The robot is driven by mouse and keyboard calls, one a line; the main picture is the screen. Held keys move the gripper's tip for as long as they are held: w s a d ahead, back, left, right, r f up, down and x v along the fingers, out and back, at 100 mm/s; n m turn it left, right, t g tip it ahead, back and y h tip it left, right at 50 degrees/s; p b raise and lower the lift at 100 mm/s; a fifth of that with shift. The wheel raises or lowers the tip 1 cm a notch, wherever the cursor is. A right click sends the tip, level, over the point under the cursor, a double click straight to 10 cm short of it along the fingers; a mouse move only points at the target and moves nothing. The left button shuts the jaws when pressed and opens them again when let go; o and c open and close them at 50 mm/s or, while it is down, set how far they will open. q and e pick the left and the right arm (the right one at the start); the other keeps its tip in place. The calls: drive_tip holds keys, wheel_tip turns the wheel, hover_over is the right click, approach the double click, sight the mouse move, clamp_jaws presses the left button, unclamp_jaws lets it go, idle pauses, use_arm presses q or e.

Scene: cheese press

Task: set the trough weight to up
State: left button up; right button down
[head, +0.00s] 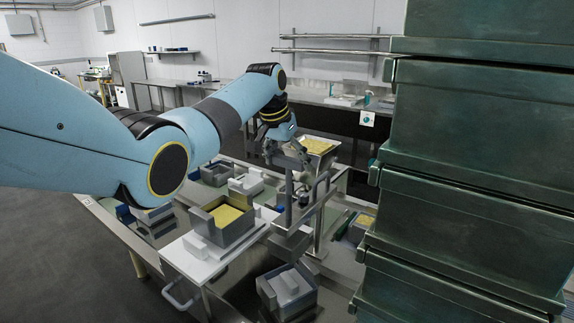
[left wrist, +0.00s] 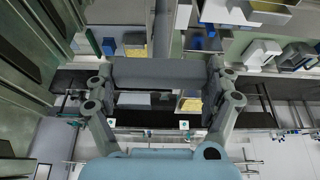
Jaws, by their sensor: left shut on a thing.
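My left gripper (head: 296,158) is at the grey metal press frame in the middle of the table. In the left wrist view the gripper (left wrist: 160,78) has its two fingers at either end of a wide grey bar (left wrist: 160,68), and it is shut on this bar. In the head view a grey upright (head: 289,200) stands below the fingers, with a grey block (head: 289,243) at its foot. I take these to be parts of the trough weight, but the fingers partly hide how they join. My right gripper is not in view.
A grey box with yellow contents (head: 248,229) sits on a white board (head: 186,258) left of the press. A tray of yellow curd (head: 330,149) is behind it. A grey mould (head: 306,301) is in front. Stacked green crates (head: 470,145) block the right side.

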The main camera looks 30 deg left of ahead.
use_arm(q)
drive_tip(key=shift+w+a+r, duration=0.1)
drive_tip(key=shift+w+r, duration=0.1)
drive_tip(key=shift+r, duration=0.25)
drive_tip(key=o, duration=1.3)
drive_tip(key=shift+o, duration=0.9)
drive_tip(key=shift+f, duration=0.25)
drive_tip(key=shift+s, duration=0.15)
drive_tip(key=v, duration=1.2)
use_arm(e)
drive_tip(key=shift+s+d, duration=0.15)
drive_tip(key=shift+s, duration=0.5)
